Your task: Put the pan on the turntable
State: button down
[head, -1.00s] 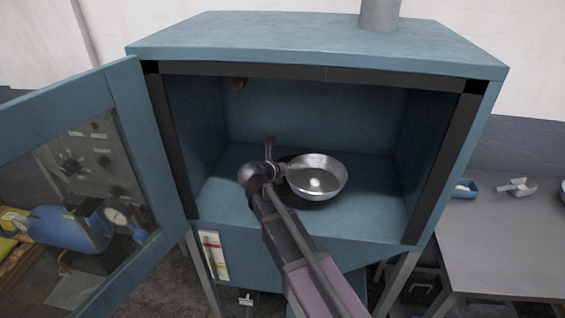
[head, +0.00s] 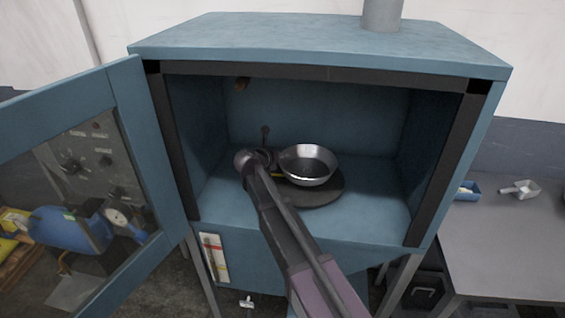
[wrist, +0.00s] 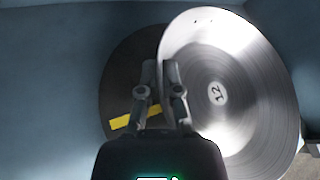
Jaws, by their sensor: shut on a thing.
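The pan (head: 307,168) is a shiny round metal pan inside the blue cabinet, and its face fills the right of the wrist view (wrist: 245,110), marked 12. The turntable (head: 325,198) is a dark disc on the cabinet floor. It also shows in the wrist view (wrist: 118,75), with a yellow mark, partly hidden by the pan. My gripper (wrist: 173,75) is shut on the pan's left rim. In the head view my arm mostly hides the fingers. The pan is over the turntable's back left part and appears raised above it.
The blue cabinet (head: 320,47) is open at the front, with side walls and a top around my arm. Its glazed door (head: 128,110) stands open at left. A grey table (head: 500,235) at right holds a scoop (head: 519,189) and a small blue tray (head: 468,190).

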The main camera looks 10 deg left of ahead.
jog(key=shift+w+a, duration=0.2)
jog(key=shift+w, duration=0.2)
jog(key=shift+w+a+f, duration=0.1)
jog(key=shift+w+f, duration=0.1)
jog(key=shift+f, duration=0.05)
jog(key=shift+f+b, duration=1.55)
jog(key=shift+b, duration=0.25)
jog(key=shift+f, duration=0.15)
jog(key=c, duration=0.8)
grip_release()
jog(key=shift+s, duration=0.1)
jog(key=shift+s+a+r, duration=0.2)
jog(key=shift+s+r, duration=0.2)
jog(key=p+v, duration=0.4)
jog(key=v, duration=0.7)
jog(key=shift+p, duration=0.3)
